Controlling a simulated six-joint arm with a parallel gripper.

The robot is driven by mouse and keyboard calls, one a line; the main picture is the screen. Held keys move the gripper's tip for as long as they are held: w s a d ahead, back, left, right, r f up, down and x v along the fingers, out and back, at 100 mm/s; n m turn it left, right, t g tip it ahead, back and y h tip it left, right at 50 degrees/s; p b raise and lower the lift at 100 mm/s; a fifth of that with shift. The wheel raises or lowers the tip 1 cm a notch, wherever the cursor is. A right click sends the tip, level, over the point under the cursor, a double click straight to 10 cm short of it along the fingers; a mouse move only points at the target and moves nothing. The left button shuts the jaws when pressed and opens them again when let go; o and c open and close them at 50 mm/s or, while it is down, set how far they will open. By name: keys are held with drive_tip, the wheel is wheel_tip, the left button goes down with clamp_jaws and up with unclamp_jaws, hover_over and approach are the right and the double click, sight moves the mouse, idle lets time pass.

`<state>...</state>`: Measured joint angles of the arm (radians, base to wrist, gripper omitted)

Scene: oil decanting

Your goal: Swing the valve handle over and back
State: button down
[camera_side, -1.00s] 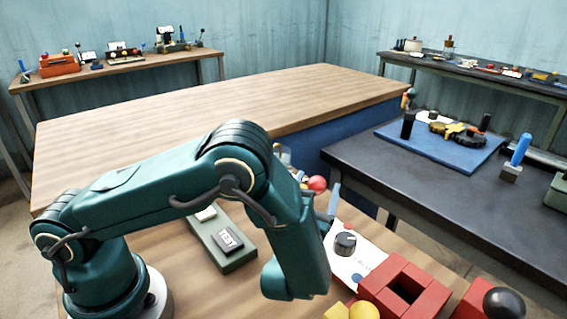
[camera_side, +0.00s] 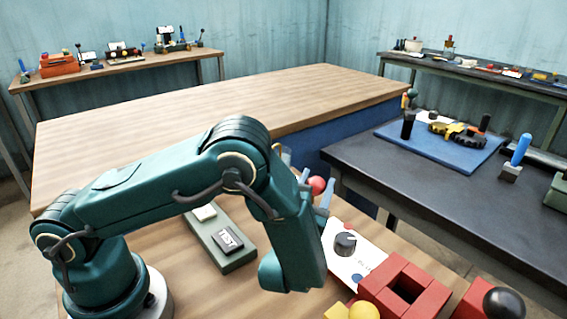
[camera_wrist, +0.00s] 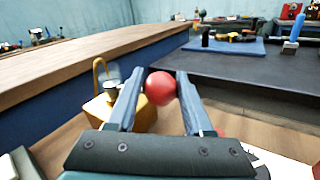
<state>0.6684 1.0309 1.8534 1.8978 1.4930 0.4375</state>
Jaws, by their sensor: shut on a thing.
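A red ball (camera_side: 317,185), apparently the knob of the valve handle, shows just beyond my forearm in the side view. In the wrist view the red ball (camera_wrist: 160,88) sits between the two fingers of my gripper (camera_wrist: 157,92), which is shut on it. My gripper (camera_side: 315,188) is partly hidden behind my arm in the side view. A brass-coloured body with a hooked rod (camera_wrist: 103,108) stands left of the fingers in the wrist view. The handle's lever and pivot are hidden.
A green block with a TEST switch (camera_side: 228,240) lies beside my arm. A white panel with a black dial (camera_side: 345,243), red blocks (camera_side: 402,290) and a yellow ball (camera_side: 364,311) are at the right front. A dark bench (camera_side: 430,185) stands behind.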

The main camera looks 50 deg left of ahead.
drive_tip(key=shift+s+a+f+m+t+h, duration=0.15)
drive_tip(key=shift+s+m+t+h, duration=0.3)
drive_tip(key=shift+s+m+h, duration=0.7)
drive_tip(key=shift+s+a+m+t+h, duration=0.3)
drive_tip(key=shift+m+t+h, duration=0.3)
drive_tip(key=shift+h, duration=1.1)
drive_tip(key=shift+s+a+f+m+t+h, duration=0.15)
drive_tip(key=shift+s+m+t+h, duration=0.2)
drive_tip(key=shift+s+m+h, duration=0.8)
drive_tip(key=shift+w+r+h, duration=0.1)
drive_tip(key=shift+w+h, duration=0.2)
drive_tip(key=shift+w, duration=0.05)
drive_tip(key=shift+c, duration=1.8)
unclamp_jaws()
drive_tip(key=shift+r, duration=0.1)
drive_tip(key=shift+w+d, duration=0.1)
